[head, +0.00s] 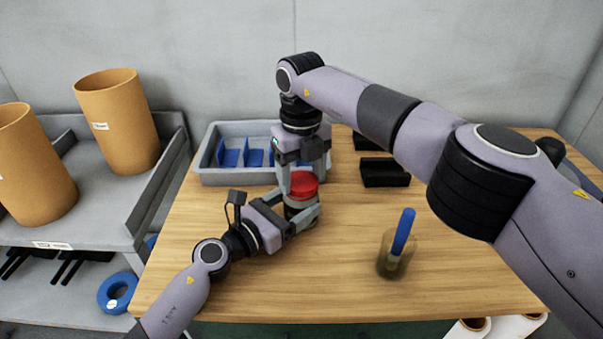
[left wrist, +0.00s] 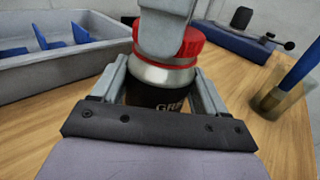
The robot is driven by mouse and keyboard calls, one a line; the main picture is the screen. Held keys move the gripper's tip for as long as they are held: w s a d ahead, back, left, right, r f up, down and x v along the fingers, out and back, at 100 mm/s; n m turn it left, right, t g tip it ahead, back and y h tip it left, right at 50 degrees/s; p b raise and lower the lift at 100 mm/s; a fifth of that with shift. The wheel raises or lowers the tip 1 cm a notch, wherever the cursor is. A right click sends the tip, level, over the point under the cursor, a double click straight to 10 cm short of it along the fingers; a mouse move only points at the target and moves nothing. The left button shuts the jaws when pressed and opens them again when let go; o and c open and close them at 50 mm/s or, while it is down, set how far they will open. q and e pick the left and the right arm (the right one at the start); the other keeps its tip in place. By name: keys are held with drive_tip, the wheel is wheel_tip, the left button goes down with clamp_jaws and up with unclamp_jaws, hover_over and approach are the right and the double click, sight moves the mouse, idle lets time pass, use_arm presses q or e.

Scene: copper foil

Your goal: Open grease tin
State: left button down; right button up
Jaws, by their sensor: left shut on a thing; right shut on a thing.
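The grease tin (head: 298,209) stands upright on the wooden table, with a dark labelled body and a silver shoulder. It also shows in the left wrist view (left wrist: 158,95). Its red lid (head: 304,184) sits on top, and its ridged rim shows in the left wrist view (left wrist: 190,47). My left gripper (head: 302,213) is shut around the tin's body from the front left. My right gripper (head: 301,180) points down from above and is shut on the red lid. Its fingers hide part of the lid.
A grey tray (head: 222,177) with blue dividers stands behind the tin. A clear cup (head: 392,262) holding a blue-handled brush (head: 403,232) stands at the right. Black bins (head: 385,173) sit at the back. A grey shelf (head: 88,207) with brown tubes (head: 120,120) stands left. The front table is clear.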

sight(301, 181)
drive_tip(key=shift+r, duration=1)
use_arm(q)
drive_tip(key=shift+f, duration=0.1)
use_arm(e)
drive_tip(key=shift+r, duration=2.05)
use_arm(q)
unclamp_jaws()
